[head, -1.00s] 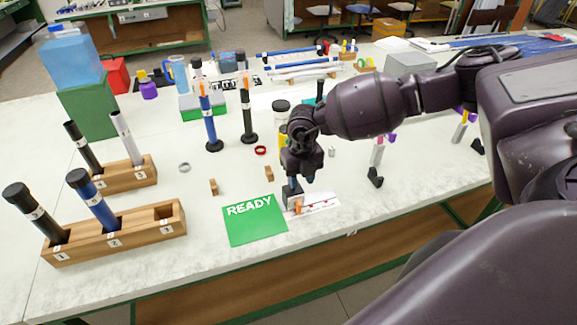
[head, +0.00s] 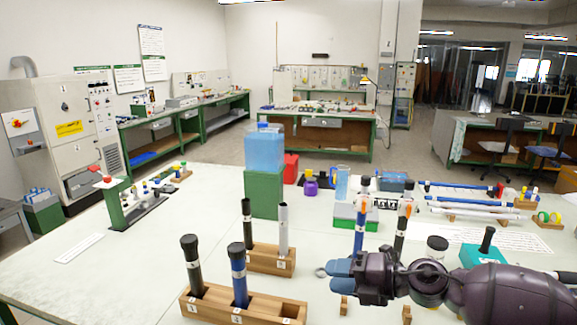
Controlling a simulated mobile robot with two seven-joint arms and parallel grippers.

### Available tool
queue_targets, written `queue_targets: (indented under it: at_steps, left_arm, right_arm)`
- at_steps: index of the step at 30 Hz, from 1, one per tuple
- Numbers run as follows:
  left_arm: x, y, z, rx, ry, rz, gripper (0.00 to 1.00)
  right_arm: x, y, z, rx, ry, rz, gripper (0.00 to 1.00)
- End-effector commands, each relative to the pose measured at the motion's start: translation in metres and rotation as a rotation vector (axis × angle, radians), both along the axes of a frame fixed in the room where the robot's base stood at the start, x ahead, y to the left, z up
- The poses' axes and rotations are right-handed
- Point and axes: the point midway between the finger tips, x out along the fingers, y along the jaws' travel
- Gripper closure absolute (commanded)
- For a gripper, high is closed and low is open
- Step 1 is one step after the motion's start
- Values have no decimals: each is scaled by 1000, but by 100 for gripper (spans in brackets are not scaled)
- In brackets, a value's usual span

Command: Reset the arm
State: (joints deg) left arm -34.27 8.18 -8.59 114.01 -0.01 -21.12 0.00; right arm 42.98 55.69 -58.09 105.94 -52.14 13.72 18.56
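My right gripper (head: 341,275) points left at the lower middle of the head view, with its arm coming in from the right. Its blue-grey fingers look close together; I cannot tell whether they are open or shut. No object shows clearly in them. My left gripper is not in view. The front wooden rack (head: 262,304) holds a black-capped dark rod (head: 193,268) and a blue rod (head: 238,280), and its right hole looks empty. The rear rack (head: 272,262) holds a black rod (head: 247,222) and a white rod (head: 283,230).
A blue container (head: 264,149) stands on a green block (head: 263,193) behind the racks. A blue rod (head: 360,222) stands upright just behind my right gripper. Long rods (head: 473,206) lie on supports at the right.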

Motion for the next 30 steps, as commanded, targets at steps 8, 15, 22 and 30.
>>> queue_targets:
  at_steps: [8,15,22,30]
  left_arm:
    - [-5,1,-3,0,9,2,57]
    - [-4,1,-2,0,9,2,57]
    - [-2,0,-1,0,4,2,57]
    - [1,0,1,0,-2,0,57]
  right_arm:
    - [4,7,5,472,209,-345,63]
    - [-3,-30,-35,731,473,-642,63]
    - [-33,-76,-96,931,738,-903,63]
    - [-100,-132,-173,1152,979,-1167,63]
